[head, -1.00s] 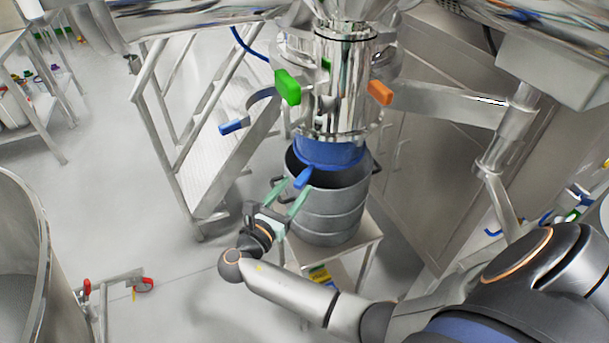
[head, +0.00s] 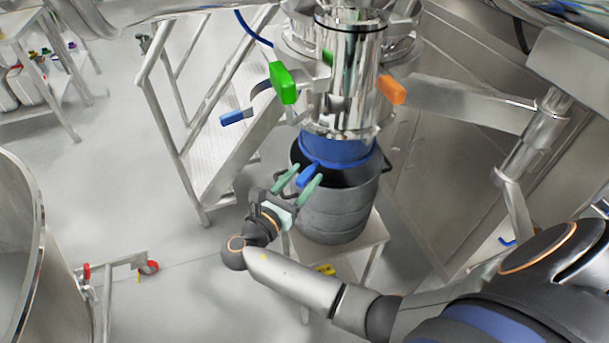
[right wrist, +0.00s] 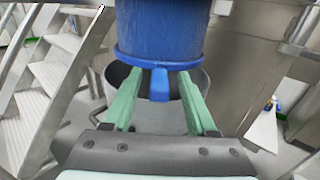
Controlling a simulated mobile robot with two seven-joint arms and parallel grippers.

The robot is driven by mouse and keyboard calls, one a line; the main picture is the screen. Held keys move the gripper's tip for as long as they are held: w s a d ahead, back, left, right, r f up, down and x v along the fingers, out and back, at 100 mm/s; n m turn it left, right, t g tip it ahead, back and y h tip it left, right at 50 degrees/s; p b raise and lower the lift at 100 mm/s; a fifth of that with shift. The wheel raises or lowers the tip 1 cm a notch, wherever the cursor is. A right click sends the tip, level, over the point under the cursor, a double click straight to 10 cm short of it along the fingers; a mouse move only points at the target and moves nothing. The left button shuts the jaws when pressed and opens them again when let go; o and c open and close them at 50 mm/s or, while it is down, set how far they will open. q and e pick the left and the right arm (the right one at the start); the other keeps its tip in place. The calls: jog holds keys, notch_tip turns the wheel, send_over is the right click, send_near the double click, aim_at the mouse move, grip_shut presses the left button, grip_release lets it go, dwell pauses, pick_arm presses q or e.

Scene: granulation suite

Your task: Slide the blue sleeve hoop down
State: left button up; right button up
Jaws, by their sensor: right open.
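The blue sleeve hoop (head: 345,165) rings the lower end of the blue sleeve (head: 338,149), under the steel outlet and at the drum's mouth. Its blue tab (head: 308,176) sticks out toward my right gripper (head: 305,177). In the right wrist view, the hoop (right wrist: 128,60) crosses the top middle, with its tab (right wrist: 159,88) hanging between my two green fingers. The right gripper (right wrist: 159,76) is open, with a gap on each side of the tab. The far side of the hoop is hidden. My left gripper is out of view.
The grey drum (head: 332,215) stands below on a small steel table (head: 372,240). Green (head: 283,83) and orange (head: 391,90) handles stick out from the outlet above. Steel steps (head: 228,145) stand at the left; floor (head: 120,190) there is clear.

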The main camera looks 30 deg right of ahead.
jog(key=shift+c, duration=0.4)
grip_shut()
dwell(1.0)
